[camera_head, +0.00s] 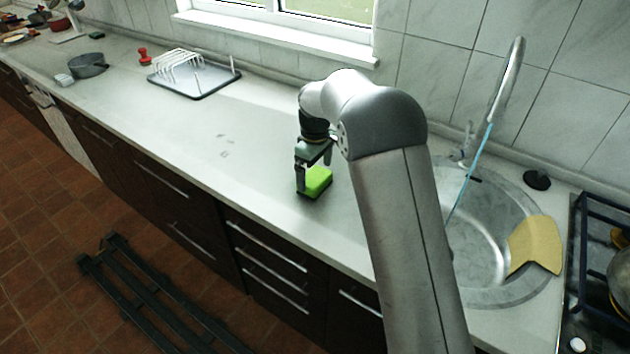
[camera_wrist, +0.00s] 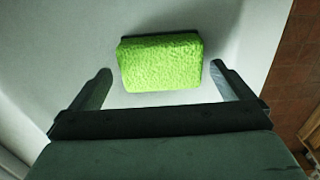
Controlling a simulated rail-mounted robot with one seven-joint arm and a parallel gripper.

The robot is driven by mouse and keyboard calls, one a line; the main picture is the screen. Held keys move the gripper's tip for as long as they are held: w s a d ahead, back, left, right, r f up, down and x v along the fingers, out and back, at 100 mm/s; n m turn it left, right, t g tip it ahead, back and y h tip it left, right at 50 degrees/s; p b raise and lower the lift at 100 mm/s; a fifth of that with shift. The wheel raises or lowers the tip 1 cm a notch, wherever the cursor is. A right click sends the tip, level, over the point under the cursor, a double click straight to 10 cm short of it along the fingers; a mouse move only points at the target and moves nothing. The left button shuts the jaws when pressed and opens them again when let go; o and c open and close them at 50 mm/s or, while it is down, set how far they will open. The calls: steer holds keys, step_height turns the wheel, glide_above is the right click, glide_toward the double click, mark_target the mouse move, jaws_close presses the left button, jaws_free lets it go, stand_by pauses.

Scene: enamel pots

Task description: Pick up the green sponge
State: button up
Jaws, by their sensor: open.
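The green sponge (camera_head: 318,180) lies on the pale counter to the left of the sink. It has a bright green top and a dark lower layer. In the wrist view the sponge (camera_wrist: 160,62) is wider than it is deep and sits ahead of and partly between my fingers. My gripper (camera_head: 306,178) is open and points down at the sponge. In the wrist view my gripper (camera_wrist: 162,82) has one finger to each side of the sponge, with a visible gap on both sides. I cannot tell the exact height of the fingertips over the counter.
The sink (camera_head: 490,235) with its tall faucet (camera_head: 512,65) lies to the right, a yellow cloth (camera_head: 535,246) on its rim. A dish rack (camera_head: 185,72) and a grey pot (camera_head: 88,65) stand further left. The counter (camera_head: 230,125) left of the sponge is clear.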

mark_target(315, 177)
steer(key=shift+f, duration=1.8)
steer(key=c, duration=0.9)
steer(key=shift+o, duration=0.2)
steer(key=shift+r, duration=0.1)
steer(key=shift+r, duration=0.65)
steer(key=s+r, duration=0.1)
steer(key=r, duration=0.1)
steer(key=s+a+r+b, duration=0.1)
steer(key=s+r, duration=0.2)
steer(key=r, duration=0.2)
steer(key=shift+s+a, duration=0.2)
steer(key=s+a+r+b, duration=0.2)
steer(key=s+r, duration=0.2)
steer(key=s, duration=0.5)
steer(key=shift+a+r, duration=0.25)
steer(key=shift+a, duration=0.05)
steer(key=shift+s, duration=0.1)
